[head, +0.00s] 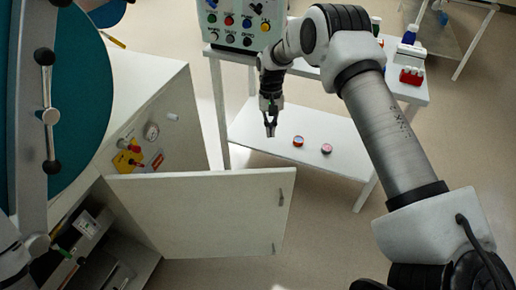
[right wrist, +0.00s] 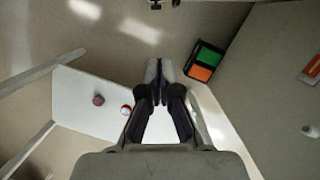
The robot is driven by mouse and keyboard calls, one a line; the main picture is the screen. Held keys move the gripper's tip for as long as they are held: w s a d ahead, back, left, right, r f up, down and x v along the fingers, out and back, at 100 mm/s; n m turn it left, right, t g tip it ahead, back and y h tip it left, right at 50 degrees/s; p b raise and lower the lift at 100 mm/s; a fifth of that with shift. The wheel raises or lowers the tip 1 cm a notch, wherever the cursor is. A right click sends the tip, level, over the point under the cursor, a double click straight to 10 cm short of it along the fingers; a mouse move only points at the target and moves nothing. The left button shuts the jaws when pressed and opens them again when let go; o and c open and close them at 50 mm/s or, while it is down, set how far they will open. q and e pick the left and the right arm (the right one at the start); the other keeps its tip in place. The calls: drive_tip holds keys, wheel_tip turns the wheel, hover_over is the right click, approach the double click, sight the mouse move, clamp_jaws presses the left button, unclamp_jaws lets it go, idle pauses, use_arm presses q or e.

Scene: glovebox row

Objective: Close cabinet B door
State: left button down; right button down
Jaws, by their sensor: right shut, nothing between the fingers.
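The cabinet door (head: 200,212) is a pale flat panel standing wide open across the lower middle of the head view. A small dark handle (head: 281,197) is near its free right edge. It swings from the white cabinet (head: 165,98) at left, whose open front shows dark shelves with equipment. I cannot read a letter on it. My right gripper (head: 271,130) is shut and empty, pointing down beyond the door's top edge and apart from it. Its closed fingers also show in the right wrist view (right wrist: 158,72). My left gripper is not in view.
A white table's lower shelf (head: 250,125) holds two small round tins beside my right gripper. A control box (head: 240,22) and a red rack (head: 411,76) stand on its top. An orange and green box (right wrist: 204,62) is on the floor. Floor right of the door is clear.

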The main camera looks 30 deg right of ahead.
drive_tip(key=s+a+f+p, duration=0.2)
drive_tip(key=s+f, duration=0.4)
drive_tip(key=f, duration=0.3)
drive_tip(key=shift+a+p, duration=0.15)
drive_tip(key=shift+p, duration=0.3)
drive_tip(key=shift+s+f, duration=0.1)
drive_tip(key=shift+s, duration=0.05)
